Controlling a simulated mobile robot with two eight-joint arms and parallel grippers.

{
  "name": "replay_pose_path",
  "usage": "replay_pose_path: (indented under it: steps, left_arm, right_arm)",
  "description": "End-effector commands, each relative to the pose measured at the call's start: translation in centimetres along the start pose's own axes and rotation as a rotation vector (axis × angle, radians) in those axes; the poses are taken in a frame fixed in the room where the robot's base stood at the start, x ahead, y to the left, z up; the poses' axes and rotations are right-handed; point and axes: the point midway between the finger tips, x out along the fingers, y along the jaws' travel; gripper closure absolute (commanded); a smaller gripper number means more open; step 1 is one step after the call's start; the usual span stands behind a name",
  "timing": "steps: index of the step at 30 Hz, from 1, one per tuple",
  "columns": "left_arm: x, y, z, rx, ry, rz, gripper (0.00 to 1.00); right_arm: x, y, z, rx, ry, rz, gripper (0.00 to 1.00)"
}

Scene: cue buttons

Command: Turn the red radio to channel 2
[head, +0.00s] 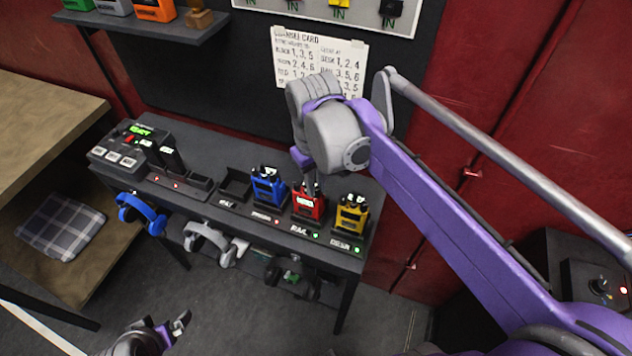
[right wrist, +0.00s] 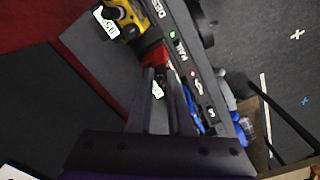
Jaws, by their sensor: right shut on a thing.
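The red radio (head: 309,210) stands upright in its slot on the dark bench, between a blue and a yellow radio. Its small pale display shows, but I cannot read the number. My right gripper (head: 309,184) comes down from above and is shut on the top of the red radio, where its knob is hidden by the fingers. In the right wrist view the red radio (right wrist: 152,58) shows beyond the two dark fingers (right wrist: 160,98), with its display between them. My left gripper (head: 177,328) is low at the bottom left, away from the bench; its opening is unclear.
The blue radio (head: 267,189) and yellow radio (head: 351,217) stand close on either side. An empty slot (head: 236,186) and a charger unit (head: 130,146) are further left. Headsets (head: 141,213) hang at the bench front. A card (head: 318,58) is on the wall behind.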

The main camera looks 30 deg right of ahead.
Motion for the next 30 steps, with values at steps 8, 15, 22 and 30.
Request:
replay_pose_path:
  steps: [8, 15, 22, 30]
  left_arm:
    - [-0.09, 0.00, -0.10, 0.000, 0.001, 0.000, 0.00]
    - [-0.15, 0.00, -0.17, 0.000, 0.002, 0.000, 0.00]
    - [-0.21, 0.00, -0.24, 0.000, 0.002, 0.000, 0.00]
    - [-0.25, 0.00, -0.28, 0.000, 0.003, 0.000, 0.00]
  right_arm:
    - [0.00, -0.02, 0.04, -0.225, 0.004, 0.000, 1.00]
    - [0.01, -0.04, 0.06, -0.453, 0.008, 0.000, 1.00]
    - [0.01, -0.05, 0.08, -0.664, 0.012, 0.001, 1.00]
    - [0.01, -0.06, 0.09, -0.863, 0.017, 0.001, 1.00]
